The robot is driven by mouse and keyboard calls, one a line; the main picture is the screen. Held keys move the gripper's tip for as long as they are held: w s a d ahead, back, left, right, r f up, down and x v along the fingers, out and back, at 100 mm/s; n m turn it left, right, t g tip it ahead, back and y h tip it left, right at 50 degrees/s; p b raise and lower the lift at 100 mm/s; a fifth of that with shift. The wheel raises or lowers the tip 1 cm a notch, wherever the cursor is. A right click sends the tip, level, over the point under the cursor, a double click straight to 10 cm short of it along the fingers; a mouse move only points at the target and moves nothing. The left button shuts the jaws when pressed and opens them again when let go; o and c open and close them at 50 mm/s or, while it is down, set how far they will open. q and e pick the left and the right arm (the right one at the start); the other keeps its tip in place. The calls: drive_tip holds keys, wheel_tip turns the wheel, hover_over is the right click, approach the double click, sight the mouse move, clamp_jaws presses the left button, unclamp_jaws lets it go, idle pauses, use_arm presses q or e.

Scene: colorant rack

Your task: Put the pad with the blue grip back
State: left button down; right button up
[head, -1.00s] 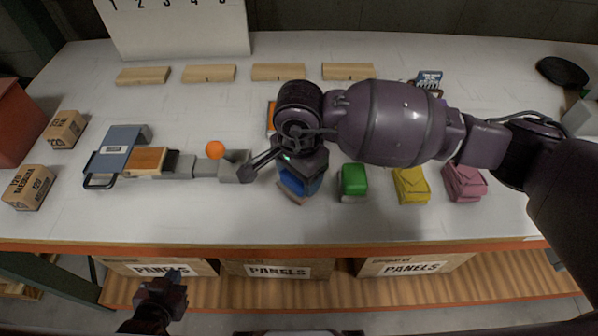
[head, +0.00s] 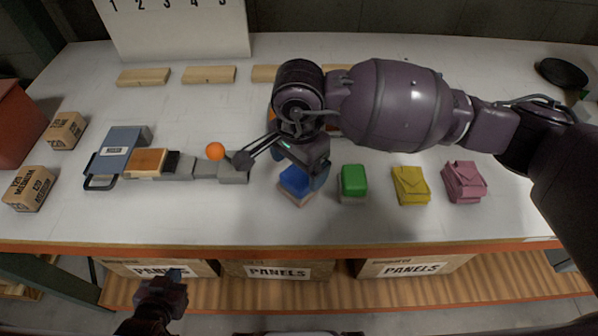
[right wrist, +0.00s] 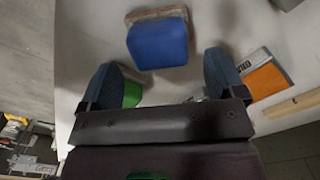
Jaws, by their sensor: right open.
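The pad with the blue grip (head: 295,183) stands on the white table, left of the pad with the green grip (head: 353,181). In the right wrist view the blue grip (right wrist: 158,43) shows with its tan base, beyond the fingertips. My right gripper (head: 302,160) is open and empty, just behind and above the blue pad. In the right wrist view its dark blue fingers (right wrist: 163,82) are wide apart with bare table between them. My left gripper (head: 165,292) hangs low in front of the table; its jaw opening is unclear.
Wooden strips (head: 208,75) line the back. An orange packet (right wrist: 266,78) lies beside one finger.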

sight(299, 174)
use_arm(q)
drive_tip(key=shift+s+f, duration=0.1)
drive_tip(key=shift+s, duration=0.25)
use_arm(e)
wheel_tip(299, 174, up, 8)
drive_tip(key=shift+r, duration=0.25)
use_arm(q)
drive_tip(key=shift+w, duration=0.25)
